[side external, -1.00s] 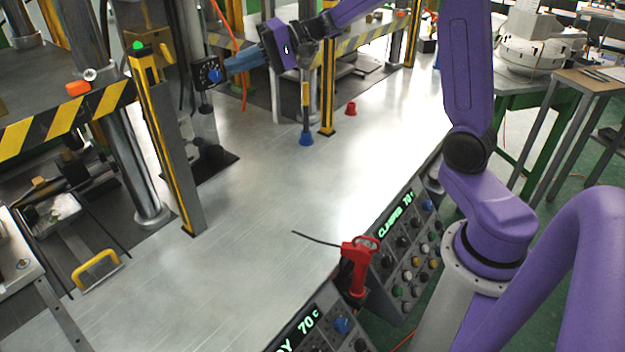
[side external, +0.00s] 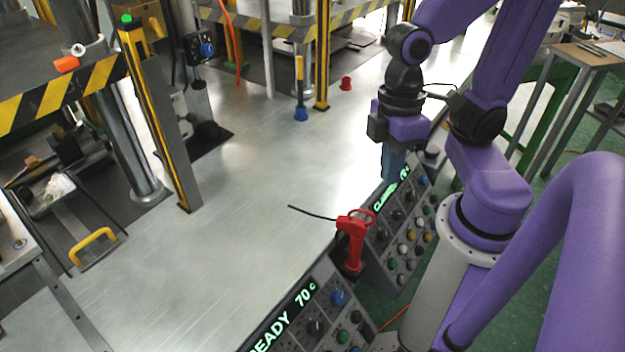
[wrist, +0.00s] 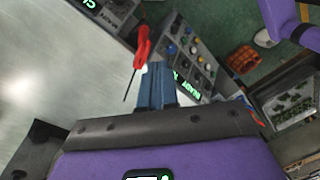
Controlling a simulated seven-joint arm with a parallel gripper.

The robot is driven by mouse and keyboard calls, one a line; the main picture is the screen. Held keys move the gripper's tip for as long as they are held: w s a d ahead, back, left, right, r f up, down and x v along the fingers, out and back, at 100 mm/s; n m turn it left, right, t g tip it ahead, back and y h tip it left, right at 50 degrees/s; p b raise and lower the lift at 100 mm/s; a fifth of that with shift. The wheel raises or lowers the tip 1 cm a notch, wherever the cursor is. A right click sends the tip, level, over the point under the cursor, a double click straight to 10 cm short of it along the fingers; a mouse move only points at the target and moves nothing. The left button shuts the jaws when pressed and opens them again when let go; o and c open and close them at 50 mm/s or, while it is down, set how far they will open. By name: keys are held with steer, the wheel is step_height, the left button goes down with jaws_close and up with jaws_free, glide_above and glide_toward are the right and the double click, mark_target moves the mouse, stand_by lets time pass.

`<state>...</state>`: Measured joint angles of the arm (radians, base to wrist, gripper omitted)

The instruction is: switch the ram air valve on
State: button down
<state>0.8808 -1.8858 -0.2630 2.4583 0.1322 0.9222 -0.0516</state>
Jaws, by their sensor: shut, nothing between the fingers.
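A dark box with a round blue knob (side external: 207,50) is on a post at the back left in the side view; it looks like the ram air valve, though no label can be read. The knob's setting is too small to tell. My gripper (side external: 391,174) is far to its right, pointing down over the panel with the green "CLAMPED" display. Its blue fingers (wrist: 157,90) are shut and empty in the wrist view. The wrist view does not show the valve.
A red injector handle (side external: 352,245) with a thin dark rod stands between the "CLAMPED" panel (side external: 408,235) and the "READY" panel (side external: 312,318). A yellow-edged post (side external: 160,120) stands left of the valve.

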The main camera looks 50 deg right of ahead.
steer(key=shift+s+d+f+n+t, duration=0.2)
steer(key=shift+d+n+t, duration=0.1)
steer(key=shift+d+n, duration=0.15)
steer(key=c, duration=1.6)
jaws_free()
steer(key=shift+d, duration=0.15)
steer(key=shift+c, duration=0.2)
steer(key=o, duration=0.4)
steer(key=shift+d+n, duration=0.1)
steer(key=shift+n, duration=0.15)
steer(key=w+a+m+t+y, duration=0.2)
steer(key=w+a+t+y, duration=0.1)
steer(key=w+a, duration=0.6)
steer(key=m+t+h, duration=0.4)
steer(key=m+t, duration=0.4)
steer(key=t, duration=0.7)
glide_toward(159, 28)
steer(key=w, duration=0.9)
steer(key=shift+w+d+f, duration=0.1)
